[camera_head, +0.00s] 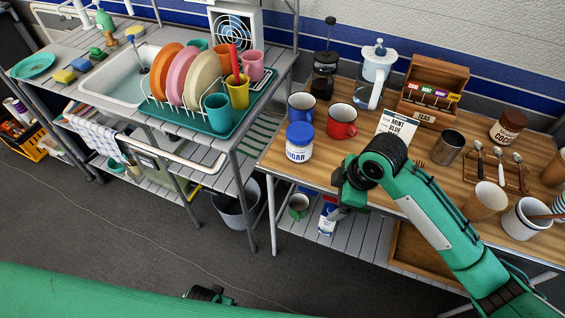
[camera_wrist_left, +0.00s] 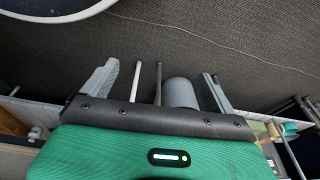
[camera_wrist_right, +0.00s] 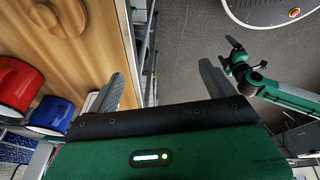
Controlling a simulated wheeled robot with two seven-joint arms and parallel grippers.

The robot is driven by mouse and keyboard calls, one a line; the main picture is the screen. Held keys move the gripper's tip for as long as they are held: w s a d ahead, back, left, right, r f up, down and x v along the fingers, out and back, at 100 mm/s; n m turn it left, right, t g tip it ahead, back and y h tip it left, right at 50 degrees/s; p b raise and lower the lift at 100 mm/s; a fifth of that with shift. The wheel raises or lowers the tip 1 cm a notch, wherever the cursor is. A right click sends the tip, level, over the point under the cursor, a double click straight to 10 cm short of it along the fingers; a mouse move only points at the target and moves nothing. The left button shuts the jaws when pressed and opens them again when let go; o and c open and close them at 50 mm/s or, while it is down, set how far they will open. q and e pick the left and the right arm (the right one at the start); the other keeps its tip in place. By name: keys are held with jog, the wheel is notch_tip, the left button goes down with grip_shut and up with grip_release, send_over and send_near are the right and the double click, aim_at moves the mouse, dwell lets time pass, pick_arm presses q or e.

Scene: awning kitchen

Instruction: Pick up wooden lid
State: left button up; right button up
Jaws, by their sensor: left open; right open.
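No wooden lid shows clearly in the head view; my right arm covers part of the wooden tabletop (camera_head: 290,150). My right gripper (camera_head: 338,208) is at the table's front edge, pointing down. Its fingers also show in the right wrist view (camera_wrist_right: 158,78), spread, with nothing between them. My left gripper (camera_wrist_left: 153,80) is open and empty above the floor, away from the tabletop.
A sugar jar (camera_head: 298,143), red mug (camera_head: 341,121), blue mug (camera_head: 301,106) and mint box (camera_head: 396,124) stand close around the right gripper. Cups, spoons and a cocoa jar (camera_head: 507,127) crowd the table's right. A dish rack (camera_head: 190,112) stands left. Open floor lies in front.

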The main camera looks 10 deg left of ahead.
jog(key=w+d+r+n+g+h, duration=0.1)
jog(key=w+d+r+n+h, duration=0.25)
jog(key=w+d+r, duration=0.65)
jog(key=shift+n, duration=0.45)
jog(key=f, duration=0.5)
jog(key=a+f, duration=0.1)
jog(key=f, duration=0.1)
jog(key=shift+s+a+f, duration=0.1)
jog(key=shift+f, duration=0.15)
notch_tip(320, 180, down, 5)
jog(key=shift+s+a+f, duration=0.1)
jog(key=shift+s+a, duration=0.05)
pick_arm(q)
jog(key=s+a+f, duration=0.2)
jog(key=s+f, duration=0.8)
jog(key=f, duration=0.5)
jog(key=shift+s+g, duration=0.2)
jog(key=shift+g, duration=0.2)
jog(key=shift+w, duration=0.15)
pick_arm(e)
jog(key=c, duration=1.1)
